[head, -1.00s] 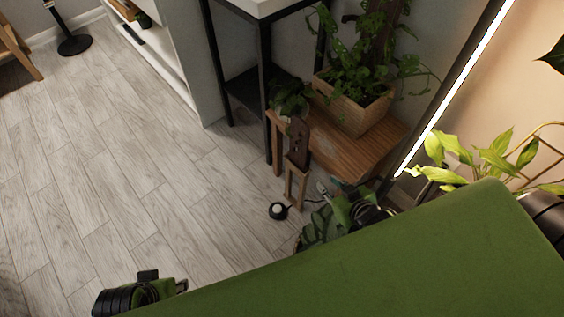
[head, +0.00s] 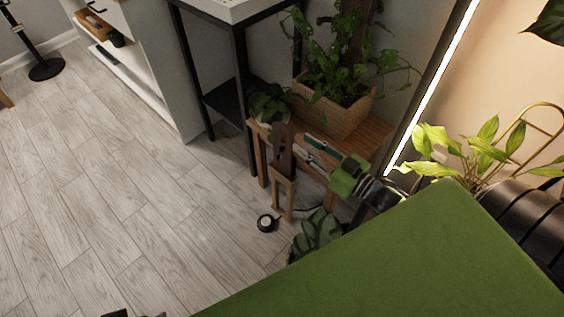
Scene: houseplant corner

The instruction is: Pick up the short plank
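A short dark brown plank (head: 281,150) with holes in it stands roughly upright on a small light-wood stand (head: 284,191), in front of the wooden bench. My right gripper (head: 302,146) reaches in from the right, with its fingertips just right of the plank's upper part. Its two fingers look spread apart, with nothing seen between them. Whether a fingertip touches the plank cannot be told. Of my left gripper (head: 138,314), only small dark bits show at the bottom edge, too little to tell its state.
A wooden bench (head: 375,130) carries a planter box (head: 335,112) with a leafy plant. A black-framed table (head: 242,90) stands behind on the left. A small black and white round object (head: 267,222) lies on the floor near a leafy plant (head: 316,232).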

